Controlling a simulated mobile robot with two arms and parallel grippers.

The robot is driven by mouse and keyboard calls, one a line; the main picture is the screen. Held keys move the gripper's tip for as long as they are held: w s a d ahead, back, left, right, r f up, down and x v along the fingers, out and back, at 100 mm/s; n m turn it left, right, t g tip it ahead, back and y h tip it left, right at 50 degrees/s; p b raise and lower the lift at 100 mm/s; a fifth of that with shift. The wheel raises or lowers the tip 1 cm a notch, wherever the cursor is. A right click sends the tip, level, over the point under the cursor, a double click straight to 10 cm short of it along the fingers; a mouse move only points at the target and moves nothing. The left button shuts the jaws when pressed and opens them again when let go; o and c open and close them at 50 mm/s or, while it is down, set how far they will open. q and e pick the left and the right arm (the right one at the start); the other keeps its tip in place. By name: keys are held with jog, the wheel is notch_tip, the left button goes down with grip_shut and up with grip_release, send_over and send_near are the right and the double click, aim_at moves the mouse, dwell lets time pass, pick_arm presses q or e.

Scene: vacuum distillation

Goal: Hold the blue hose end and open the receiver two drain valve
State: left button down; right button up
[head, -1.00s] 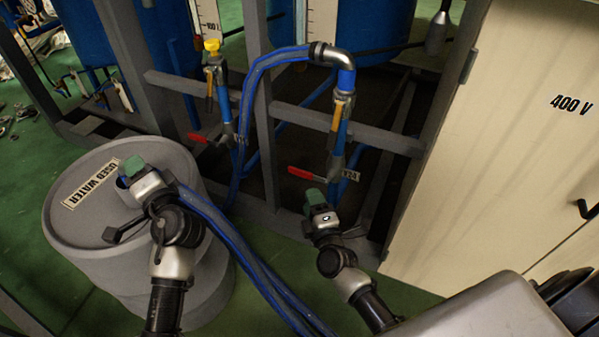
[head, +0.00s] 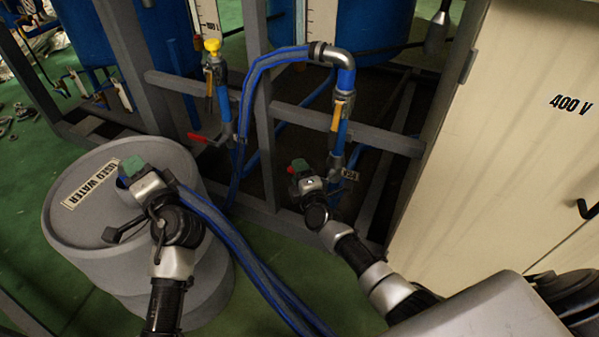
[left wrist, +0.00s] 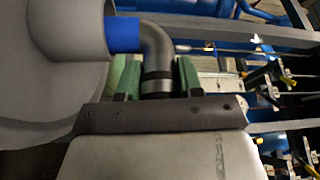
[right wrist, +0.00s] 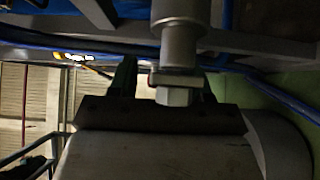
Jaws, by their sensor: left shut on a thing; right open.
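My left gripper (head: 133,170) is shut on the blue hose end at the used water drum (head: 85,225). In the left wrist view, the hose end shows as a dark elbow (left wrist: 157,48) with a blue sleeve (left wrist: 122,35) pointing into the drum opening, between green fingers. The drain valve on the right-hand pipe (head: 339,160) has a red handle (head: 293,169), mostly hidden by my right gripper (head: 303,175). The right gripper is open at the handle. In the right wrist view, a metal fitting with a nut (right wrist: 175,96) lies between its fingers; contact is unclear.
A second red-handled valve (head: 203,138) hangs below a yellow-topped fitting (head: 212,46) to the left. Grey frame beams (head: 350,128) surround the pipes. A cream 400 V cabinet (head: 500,150) stands at right. A blue hose (head: 262,270) crosses the floor between my arms.

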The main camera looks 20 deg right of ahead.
jog(key=shift+w, duration=0.1)
grip_shut()
